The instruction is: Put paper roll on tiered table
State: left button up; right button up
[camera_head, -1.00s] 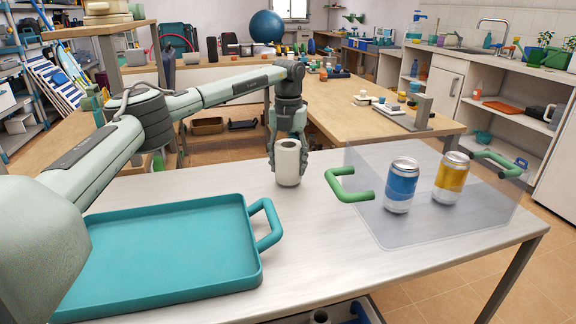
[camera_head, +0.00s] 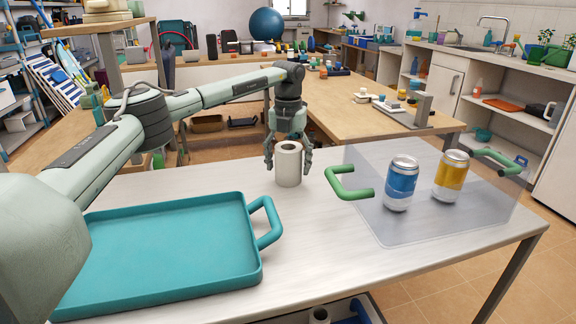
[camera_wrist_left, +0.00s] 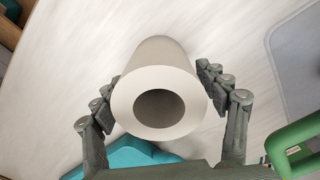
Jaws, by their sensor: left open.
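The white paper roll (camera_head: 289,172) stands upright on the pale top of the table (camera_head: 330,262), near its back edge. My left gripper (camera_head: 287,166) comes down over it from behind, open, with one finger on each side of the roll. In the left wrist view the roll (camera_wrist_left: 161,52) is seen end-on with its hollow core, between the spread fingers of the left gripper (camera_wrist_left: 158,78); small gaps show beside it. A lower level with another roll-like object (camera_head: 320,316) shows under the table's front edge. My right gripper is not in view.
A teal tray (camera_head: 165,250) with a handle lies left of the roll. A clear tray with green handles (camera_head: 350,187) lies to the right, holding a blue can (camera_head: 401,186) and a yellow can (camera_head: 451,178). Bare tabletop lies in front of the roll.

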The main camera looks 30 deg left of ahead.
pick_arm(q)
notch_tip(320, 180, up, 12)
jog(key=shift+b, duration=0.3)
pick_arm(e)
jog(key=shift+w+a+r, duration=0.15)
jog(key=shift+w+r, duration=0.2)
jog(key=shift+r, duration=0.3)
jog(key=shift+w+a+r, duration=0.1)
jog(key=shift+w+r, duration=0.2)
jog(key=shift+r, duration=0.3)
pick_arm(q)
jog(key=shift+f, duration=0.1)
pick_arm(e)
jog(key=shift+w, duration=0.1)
pick_arm(q)
notch_tip(320, 180, down, 12)
jog(key=shift+f+p, duration=0.1)
jog(key=shift+p, duration=0.3)
notch_tip(320, 180, up, 2)
jog(key=shift+w+r, duration=0.1)
jog(key=shift+r, duration=0.85)
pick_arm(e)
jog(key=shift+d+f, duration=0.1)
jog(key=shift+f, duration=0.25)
